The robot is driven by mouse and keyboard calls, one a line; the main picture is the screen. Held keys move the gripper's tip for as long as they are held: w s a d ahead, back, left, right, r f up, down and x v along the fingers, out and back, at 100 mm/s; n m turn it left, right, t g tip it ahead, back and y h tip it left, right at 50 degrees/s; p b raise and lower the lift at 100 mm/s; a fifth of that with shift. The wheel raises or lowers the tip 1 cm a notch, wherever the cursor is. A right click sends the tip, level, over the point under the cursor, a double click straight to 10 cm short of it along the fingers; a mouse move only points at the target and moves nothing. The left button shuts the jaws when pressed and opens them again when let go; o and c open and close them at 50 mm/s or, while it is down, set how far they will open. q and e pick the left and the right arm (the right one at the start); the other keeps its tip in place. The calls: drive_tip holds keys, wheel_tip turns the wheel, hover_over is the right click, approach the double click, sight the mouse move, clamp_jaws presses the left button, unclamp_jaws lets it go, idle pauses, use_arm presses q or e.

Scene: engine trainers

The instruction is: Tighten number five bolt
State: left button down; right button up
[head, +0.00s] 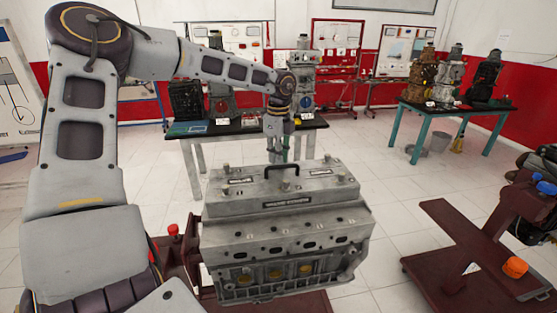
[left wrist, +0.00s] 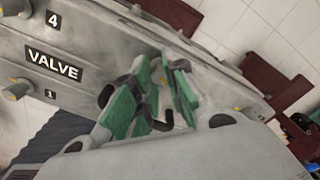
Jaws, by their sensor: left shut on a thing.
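The grey engine block (head: 285,240) stands in front of me, with a black handle (head: 282,167) and several bolts on its top cover. My left gripper (head: 278,158) points down at the middle of the cover's back edge, just behind the handle. In the left wrist view its green-padded fingers (left wrist: 155,92) are shut on a bolt at the cover, mostly hidden between the pads. Its number is not visible. The same view shows a bolt marked 4 (left wrist: 15,8), a bolt marked 1 (left wrist: 15,91) and a VALVE label (left wrist: 53,64). My right gripper is not in view.
A table (head: 195,142) with engine parts stands behind the engine. Another table (head: 440,112) with engine models stands at the back right. A dark red stand (head: 470,245) with an orange knob (head: 515,267) is at the right. Tiled floor lies free between them.

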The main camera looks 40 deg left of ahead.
use_arm(q)
drive_tip(key=m+b, duration=0.2)
drive_tip(key=m, duration=0.1)
drive_tip(key=shift+m, duration=0.4)
drive_tip(key=m+b, duration=0.1)
drive_tip(key=m, duration=0.2)
drive_tip(key=shift+m, duration=0.3)
drive_tip(key=m+b, duration=0.1)
drive_tip(key=m, duration=0.2)
drive_tip(key=shift+m, duration=2)
drive_tip(key=m, duration=0.4)
drive_tip(key=shift+r+m, duration=0.1)
drive_tip(key=shift+m, duration=1.5)
drive_tip(key=m+p, duration=0.1)
drive_tip(key=m, duration=0.8)
drive_tip(key=shift+p, duration=0.3)
drive_tip(key=shift+m, duration=1.1)
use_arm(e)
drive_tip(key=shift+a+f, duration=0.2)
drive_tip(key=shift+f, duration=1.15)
